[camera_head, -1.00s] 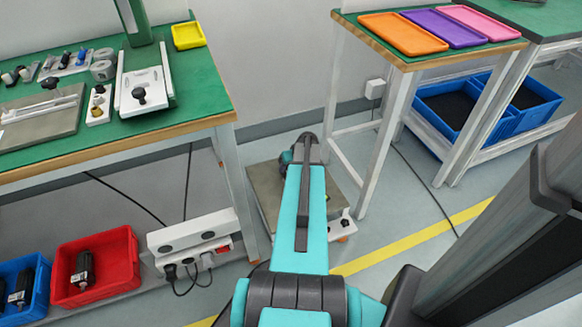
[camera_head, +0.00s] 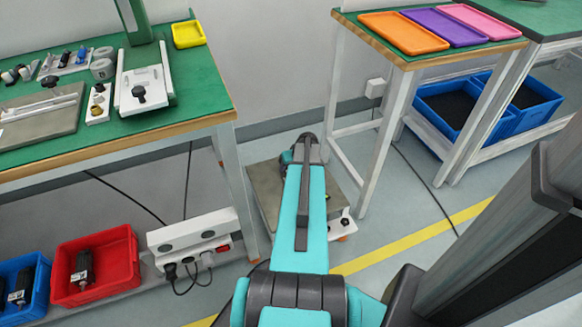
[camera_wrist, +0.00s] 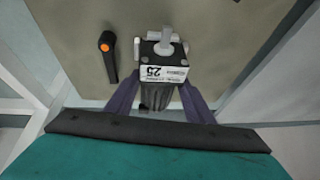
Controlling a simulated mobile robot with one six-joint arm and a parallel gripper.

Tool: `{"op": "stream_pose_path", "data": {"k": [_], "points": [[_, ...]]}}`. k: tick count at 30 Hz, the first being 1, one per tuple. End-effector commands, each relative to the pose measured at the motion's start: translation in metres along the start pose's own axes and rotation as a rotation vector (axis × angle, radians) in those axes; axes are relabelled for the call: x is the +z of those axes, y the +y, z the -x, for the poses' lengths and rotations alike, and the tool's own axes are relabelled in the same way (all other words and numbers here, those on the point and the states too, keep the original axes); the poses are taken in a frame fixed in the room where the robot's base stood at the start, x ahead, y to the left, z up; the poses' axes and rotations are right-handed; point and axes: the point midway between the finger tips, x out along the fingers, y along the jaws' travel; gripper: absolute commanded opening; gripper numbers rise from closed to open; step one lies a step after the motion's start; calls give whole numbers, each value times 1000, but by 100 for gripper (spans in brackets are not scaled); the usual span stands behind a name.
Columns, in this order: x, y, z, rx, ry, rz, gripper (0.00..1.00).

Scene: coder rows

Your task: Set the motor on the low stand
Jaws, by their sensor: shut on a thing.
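My arm hides the gripper and motor in the head view.
A black lever with an orange button (camera_wrist: 106,46) stands on the plate left of the motor. The green workbench (camera_head: 180,105) is left of the stand, and a table with coloured trays (camera_head: 403,33) is right. A power strip box (camera_head: 190,238) and red bin (camera_head: 97,265) sit lower left.

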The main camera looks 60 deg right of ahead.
Motion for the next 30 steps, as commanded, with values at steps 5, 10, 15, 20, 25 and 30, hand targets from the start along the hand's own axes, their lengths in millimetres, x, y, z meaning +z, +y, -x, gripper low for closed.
{"op": "stream_pose_path", "data": {"k": [5,10,15,20,25,30], "points": [[-1,0,1,0,3,0,57],[-1,0,1,0,2,0,70],[1,0,-1,0,-2,0,70],[1,0,4,0,-1,0,70],[0,0,18,0,0,0,70],[0,-1,42,1,2,0,70]]}}
